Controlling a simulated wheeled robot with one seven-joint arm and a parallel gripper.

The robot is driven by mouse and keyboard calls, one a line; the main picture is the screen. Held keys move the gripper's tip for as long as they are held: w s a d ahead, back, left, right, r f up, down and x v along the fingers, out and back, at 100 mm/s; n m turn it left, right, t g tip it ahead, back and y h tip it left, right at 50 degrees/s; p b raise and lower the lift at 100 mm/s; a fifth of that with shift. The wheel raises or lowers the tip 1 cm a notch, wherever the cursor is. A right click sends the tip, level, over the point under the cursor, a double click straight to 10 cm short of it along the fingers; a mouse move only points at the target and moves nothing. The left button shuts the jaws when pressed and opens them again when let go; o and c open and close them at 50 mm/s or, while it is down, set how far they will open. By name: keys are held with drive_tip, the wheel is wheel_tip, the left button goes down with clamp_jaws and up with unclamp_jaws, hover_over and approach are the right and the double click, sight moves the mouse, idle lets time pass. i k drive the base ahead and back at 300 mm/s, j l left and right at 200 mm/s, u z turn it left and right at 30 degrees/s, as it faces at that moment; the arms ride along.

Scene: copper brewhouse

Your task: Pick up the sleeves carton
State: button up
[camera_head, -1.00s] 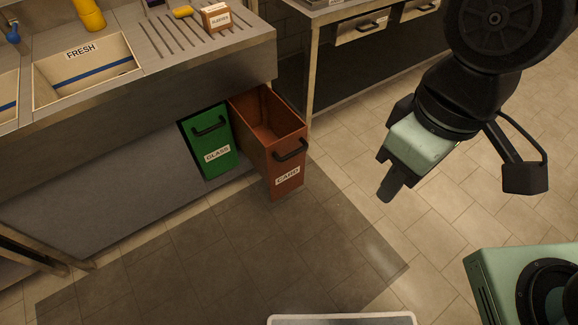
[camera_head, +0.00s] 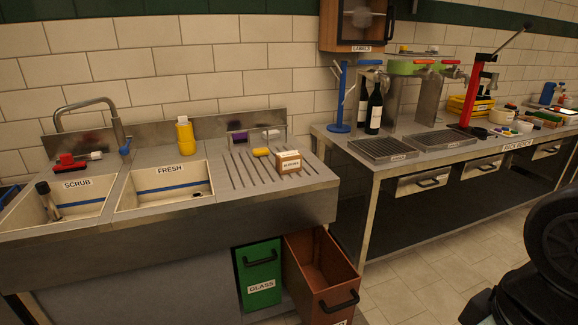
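The sleeves carton (camera_head: 288,162) is a small brown box with a pale label reading "SLEEVES". It stands upright on the ribbed drainboard (camera_head: 232,178) of the steel sink unit, near the drainboard's right side. Only part of my arm shows at the lower right edge, well to the right of the carton and apart from it. My gripper is below the picture and hidden.
Below, the brown card bin (camera_head: 318,272) is pulled out beside the green glass bin (camera_head: 260,272). A rack bench (camera_head: 440,155) stands right.

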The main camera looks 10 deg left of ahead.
sight(288, 161)
drive_tip(key=i+j+z, duration=0.15)
drive_tip(key=i+j, duration=0.35)
drive_tip(key=i+j+z, duration=0.2)
drive_tip(key=i+j, duration=0.3)
drive_tip(key=i+j+z, duration=0.15)
drive_tip(key=i+j, duration=0.25)
drive_tip(key=j, duration=0.25)
